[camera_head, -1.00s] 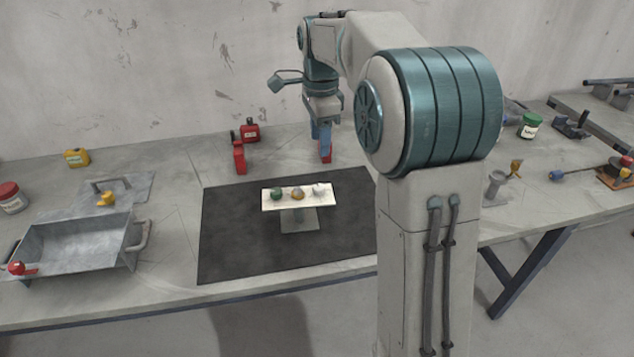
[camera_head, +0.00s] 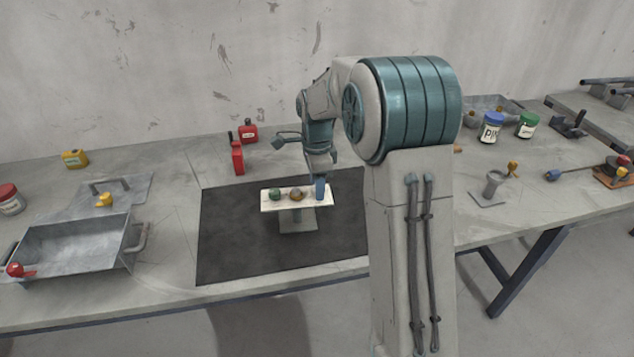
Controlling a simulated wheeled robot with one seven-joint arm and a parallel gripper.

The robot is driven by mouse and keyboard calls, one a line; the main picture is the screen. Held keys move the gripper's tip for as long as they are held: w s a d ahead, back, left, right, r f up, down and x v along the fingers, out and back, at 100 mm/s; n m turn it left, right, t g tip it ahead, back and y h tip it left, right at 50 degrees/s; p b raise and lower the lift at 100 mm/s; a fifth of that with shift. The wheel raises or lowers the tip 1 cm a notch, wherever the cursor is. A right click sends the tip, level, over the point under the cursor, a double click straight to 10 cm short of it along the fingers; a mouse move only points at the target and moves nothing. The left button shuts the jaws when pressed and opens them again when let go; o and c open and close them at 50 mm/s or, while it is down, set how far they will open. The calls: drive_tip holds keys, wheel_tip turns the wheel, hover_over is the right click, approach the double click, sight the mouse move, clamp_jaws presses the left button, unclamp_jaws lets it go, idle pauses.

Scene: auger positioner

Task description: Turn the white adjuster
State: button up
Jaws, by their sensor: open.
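A small stand with a pale top plate (camera_head: 268,207) is on a dark mat. A green adjuster (camera_head: 275,195) is at the left of the plate, and a yellowish-brown adjuster (camera_head: 295,194) is in the middle. The white adjuster is at the right end of the plate, mostly hidden behind my gripper (camera_head: 320,194). My gripper points down with its blue fingers at that right end. It is open. I cannot tell whether its fingers touch the white adjuster.
The dark mat (camera_head: 240,245) is clear around the stand. A grey metal tray (camera_head: 75,245) is at the left. A cup-like holder (camera_head: 493,185) and jars (camera_head: 527,125) are at the right.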

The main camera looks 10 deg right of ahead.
drive_tip(key=shift+f, duration=0.2)
drive_tip(key=c, duration=1)
